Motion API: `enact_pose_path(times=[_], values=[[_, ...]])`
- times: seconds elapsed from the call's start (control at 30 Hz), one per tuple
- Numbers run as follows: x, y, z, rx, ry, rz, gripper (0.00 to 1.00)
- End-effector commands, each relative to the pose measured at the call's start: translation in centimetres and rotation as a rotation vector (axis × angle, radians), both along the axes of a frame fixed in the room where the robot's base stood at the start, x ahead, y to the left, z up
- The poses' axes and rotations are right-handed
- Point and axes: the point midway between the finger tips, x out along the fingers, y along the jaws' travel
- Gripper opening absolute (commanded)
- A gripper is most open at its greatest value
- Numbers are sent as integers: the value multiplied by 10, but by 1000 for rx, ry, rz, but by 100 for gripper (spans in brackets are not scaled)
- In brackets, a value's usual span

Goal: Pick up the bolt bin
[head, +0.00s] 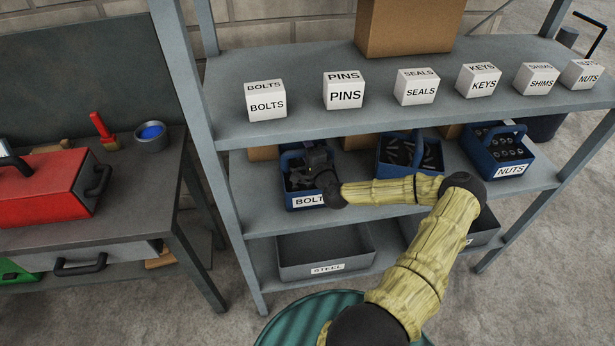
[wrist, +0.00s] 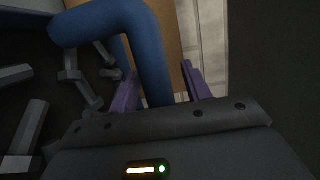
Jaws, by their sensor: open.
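The bolt bin (head: 305,201) is a blue open bin with a raised handle and a "BOLTS" label. It stands at the left end of the middle shelf and holds dark bolts. My gripper (head: 318,160) is at its handle and hides part of its inside. In the wrist view, the blue handle (wrist: 150,55) rises between the two purple fingers of my gripper (wrist: 161,88). The fingers are apart, with a gap visible on the right side of the handle. Bolts (wrist: 85,75) show at the left.
A blue bin of pins (head: 385,168) and a nuts bin (head: 512,170) stand to the right on the same shelf (head: 265,218). The upper shelf (head: 320,118) with labelled white blocks is above. A grey "STEEL" tray (head: 325,267) is below. A shelf post (head: 215,190) is close left.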

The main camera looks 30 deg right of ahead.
Motion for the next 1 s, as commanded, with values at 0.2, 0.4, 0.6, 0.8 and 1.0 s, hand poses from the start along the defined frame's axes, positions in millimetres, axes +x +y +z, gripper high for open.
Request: enact_pose_path(times=[0.2, 0.4, 0.6, 0.8, 1.0], values=[[0, 0, 0, 0, 0, 0, 48], [0, 0, 0, 0, 0, 0, 40], [0, 0, 0, 0, 0, 0, 1], [-1, 0, 0, 0, 1, 0, 0], [-1, 0, -1, 0, 1, 0, 0]])
